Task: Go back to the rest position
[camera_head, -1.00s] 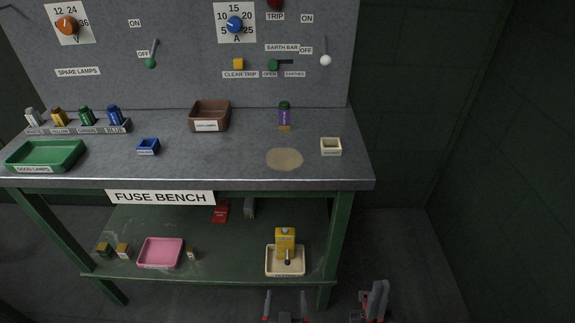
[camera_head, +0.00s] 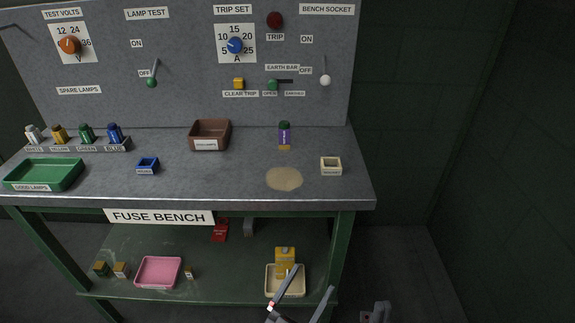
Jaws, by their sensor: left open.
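My left gripper (camera_head: 314,280) is at the bottom of the view, in front of the bench's lower shelf. Its two fingers are spread apart with nothing between them, and one finger overlaps the cream tray (camera_head: 271,290) in the picture. The fuse bench (camera_head: 220,192) stands ahead of both grippers.
The lower shelf holds a pink tray (camera_head: 158,272) and a yellow carton (camera_head: 285,257).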

